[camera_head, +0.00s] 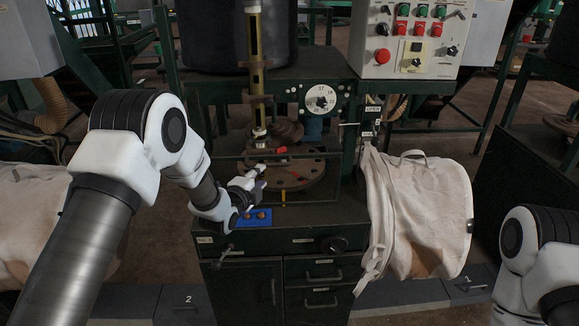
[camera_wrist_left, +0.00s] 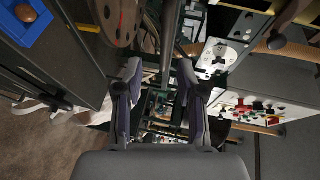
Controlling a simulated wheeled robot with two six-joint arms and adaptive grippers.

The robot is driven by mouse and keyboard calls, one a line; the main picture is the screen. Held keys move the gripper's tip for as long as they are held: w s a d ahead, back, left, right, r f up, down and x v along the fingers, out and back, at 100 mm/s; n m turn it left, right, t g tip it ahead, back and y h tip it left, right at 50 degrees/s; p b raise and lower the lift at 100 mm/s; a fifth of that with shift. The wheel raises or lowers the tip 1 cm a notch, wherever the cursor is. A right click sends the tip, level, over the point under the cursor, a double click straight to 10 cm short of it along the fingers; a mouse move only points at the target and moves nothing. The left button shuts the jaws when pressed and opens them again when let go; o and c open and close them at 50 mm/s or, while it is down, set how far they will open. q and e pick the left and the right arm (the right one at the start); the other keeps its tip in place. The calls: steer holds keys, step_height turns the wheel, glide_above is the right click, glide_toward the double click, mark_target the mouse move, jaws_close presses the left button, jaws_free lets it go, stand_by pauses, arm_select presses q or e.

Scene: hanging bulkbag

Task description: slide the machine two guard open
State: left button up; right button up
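The machine two guard (camera_head: 318,156) appears to be a clear panel with a thin dark frame, in front of the round turntable (camera_head: 290,178) in the head view. I cannot tell how far it is slid. My left gripper (camera_head: 258,172) is in front of the turntable, by the left part of the guard. In the left wrist view its two fingers (camera_wrist_left: 160,75) are apart, with a dark upright bar (camera_wrist_left: 167,45) seen beyond and between them. I cannot tell whether they touch it. My right arm is at the right edge; its gripper is out of view.
A white bulk bag (camera_head: 422,212) hangs to the right. A control panel (camera_head: 408,40) with buttons stands above it. A white dial (camera_head: 320,98) is behind the turntable.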

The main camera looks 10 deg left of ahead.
mark_target(269, 165)
arm_select(q)
steer(key=x, duration=0.2)
steer(key=p+x, duration=0.1)
steer(key=x, duration=0.4)
steer(key=shift+w+a+r, duration=0.2)
steer(key=shift+w+r, duration=0.15)
steer(key=shift+w, duration=0.1)
jaws_close()
